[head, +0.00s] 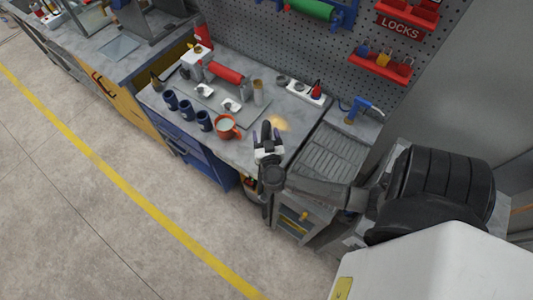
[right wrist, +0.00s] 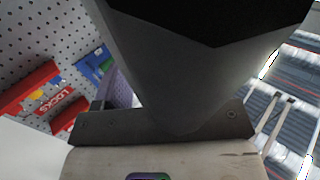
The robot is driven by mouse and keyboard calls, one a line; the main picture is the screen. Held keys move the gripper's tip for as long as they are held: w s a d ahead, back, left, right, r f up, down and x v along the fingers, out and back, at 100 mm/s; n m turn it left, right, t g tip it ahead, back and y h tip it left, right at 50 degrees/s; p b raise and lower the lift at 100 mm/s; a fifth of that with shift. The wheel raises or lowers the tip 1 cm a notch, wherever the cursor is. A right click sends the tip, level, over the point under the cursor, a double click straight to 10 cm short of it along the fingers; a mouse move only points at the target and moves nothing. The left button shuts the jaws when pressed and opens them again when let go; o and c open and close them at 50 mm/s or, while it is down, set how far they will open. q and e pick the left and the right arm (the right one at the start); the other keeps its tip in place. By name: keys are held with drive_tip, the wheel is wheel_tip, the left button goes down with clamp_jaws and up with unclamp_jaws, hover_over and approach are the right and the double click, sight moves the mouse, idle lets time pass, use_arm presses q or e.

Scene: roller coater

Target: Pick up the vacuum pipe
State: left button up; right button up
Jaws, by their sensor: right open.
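I cannot single out the vacuum pipe for certain. My right gripper (head: 268,148), dark with pale and purplish finger parts, hangs over the front edge of the grey workbench in the head view, right of an orange mug. It is open, and I see nothing held in it. A dark upright shape (head: 266,205) shows just below it; I cannot tell whether it is a pipe or part of my arm. In the right wrist view a large dark grey wedge (right wrist: 185,75) fills the middle and hides much of the scene. A purplish finger part shows behind it. My left gripper is not in view.
An orange mug (head: 227,128) and several dark blue cups stand left of the gripper. A ribbed grey tray (head: 333,152) and a blue-handled tool (head: 362,106) lie to its right. A pegboard with a red LOCKS rack (head: 404,22) rises behind. The floor in front is clear.

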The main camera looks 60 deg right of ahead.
drive_tip(key=c, duration=1)
